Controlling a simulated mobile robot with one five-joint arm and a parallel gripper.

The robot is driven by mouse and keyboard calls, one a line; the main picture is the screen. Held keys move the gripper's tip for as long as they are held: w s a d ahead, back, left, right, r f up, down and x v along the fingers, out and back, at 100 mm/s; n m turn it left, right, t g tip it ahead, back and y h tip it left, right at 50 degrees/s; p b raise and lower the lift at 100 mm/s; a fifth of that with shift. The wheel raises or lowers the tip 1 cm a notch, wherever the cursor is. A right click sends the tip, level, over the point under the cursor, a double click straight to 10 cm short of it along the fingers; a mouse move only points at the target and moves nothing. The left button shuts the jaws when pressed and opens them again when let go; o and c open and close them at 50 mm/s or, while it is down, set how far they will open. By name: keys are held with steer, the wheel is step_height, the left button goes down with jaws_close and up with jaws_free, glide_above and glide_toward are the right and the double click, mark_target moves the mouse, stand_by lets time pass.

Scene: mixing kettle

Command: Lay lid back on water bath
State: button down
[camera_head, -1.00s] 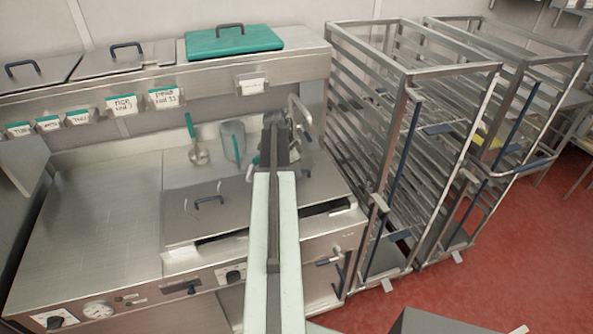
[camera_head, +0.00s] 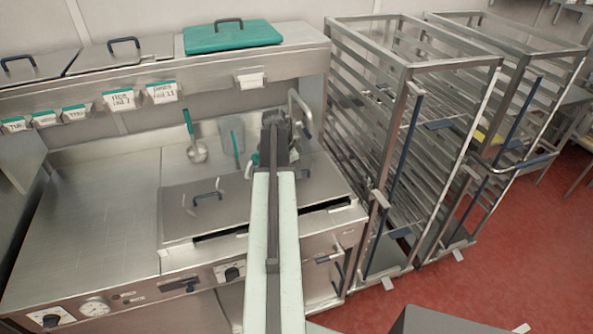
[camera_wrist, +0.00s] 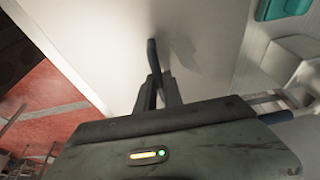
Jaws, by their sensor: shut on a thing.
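The water bath (camera_head: 180,262) is a steel counter unit with flat grey lids on top. The left lid (camera_head: 185,225) has a dark blue handle (camera_head: 207,197). To its right a grey lid surface (camera_head: 325,183) lies partly behind my arm. A dark gap shows along the front edge under the lid surfaces, so I cannot tell whether the right one lies flush. My gripper (camera_wrist: 158,92) is shut on a dark blue handle (camera_wrist: 153,58) that stands on a broad pale lid surface (camera_wrist: 205,55). In the head view my arm hides the fingertips and this handle.
A ladle with a green handle (camera_head: 188,122) and a clear jug (camera_head: 231,135) stand behind the lids. A curved tap (camera_head: 300,108) is behind my gripper. A shelf above holds a green lid (camera_head: 232,40). Steel racks (camera_head: 410,150) stand close on the right. The left counter (camera_head: 85,220) is bare.

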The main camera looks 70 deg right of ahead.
steer(key=shift+f, duration=0.3)
steer(key=shift+f+b, duration=0.2)
steer(key=shift+b, duration=0.2)
steer(key=c, duration=1.4)
jaws_free()
steer(key=o, duration=0.5)
steer(key=shift+r, duration=0.1)
steer(key=p+v, duration=0.7)
